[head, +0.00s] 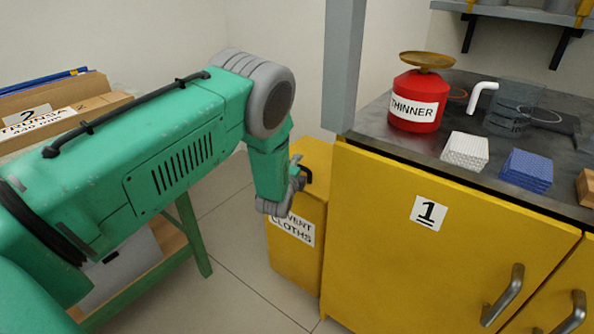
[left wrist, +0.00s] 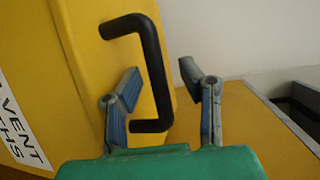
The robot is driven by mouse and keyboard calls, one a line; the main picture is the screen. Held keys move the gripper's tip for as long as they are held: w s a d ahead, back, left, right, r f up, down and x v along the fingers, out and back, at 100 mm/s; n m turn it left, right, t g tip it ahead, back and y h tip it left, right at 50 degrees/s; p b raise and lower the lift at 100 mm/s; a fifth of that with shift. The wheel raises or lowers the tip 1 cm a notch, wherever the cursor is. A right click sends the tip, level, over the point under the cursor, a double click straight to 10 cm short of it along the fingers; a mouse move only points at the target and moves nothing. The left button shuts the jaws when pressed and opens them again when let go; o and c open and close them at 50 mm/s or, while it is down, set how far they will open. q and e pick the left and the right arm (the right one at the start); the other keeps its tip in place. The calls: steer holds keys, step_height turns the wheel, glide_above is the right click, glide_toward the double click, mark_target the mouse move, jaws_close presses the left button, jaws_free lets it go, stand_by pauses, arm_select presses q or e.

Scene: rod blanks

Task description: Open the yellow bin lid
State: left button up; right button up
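The yellow bin (head: 287,262), labelled as cloths, stands on the floor left of the yellow cabinet. Its lid (head: 318,153) looks closed and also shows in the left wrist view (left wrist: 88,50). A black bar handle (left wrist: 154,75) is fixed to the lid; part of it shows in the head view (head: 307,174). My left gripper (head: 297,183) is at the handle. In the left wrist view its two fingers (left wrist: 158,76) are apart, one on each side of the handle's long bar, with a gap visible on the right side. My right gripper is not in view.
The yellow cabinet (head: 390,230) marked 1 stands close on the bin's right, below a grey post (head: 344,70). Its dark top holds a red thinner can (head: 417,115) and blocks. A green-legged table (head: 192,235) with boxes is on the left.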

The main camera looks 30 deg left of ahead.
arm_select(q)
steer(key=shift+w+a, duration=0.15)
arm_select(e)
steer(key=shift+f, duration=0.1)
arm_select(q)
steer(key=shift+a+f, duration=0.2)
steer(key=shift+a, duration=0.15)
jaws_close()
steer(key=shift+d+f, duration=0.1)
steer(key=shift+d, duration=0.05)
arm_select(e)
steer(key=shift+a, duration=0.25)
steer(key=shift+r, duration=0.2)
arm_select(q)
steer(key=shift+w+d+r+g+p, duration=0.1)
steer(key=shift+w+r+g+p, duration=0.05)
steer(key=shift+r+g+p, duration=0.25)
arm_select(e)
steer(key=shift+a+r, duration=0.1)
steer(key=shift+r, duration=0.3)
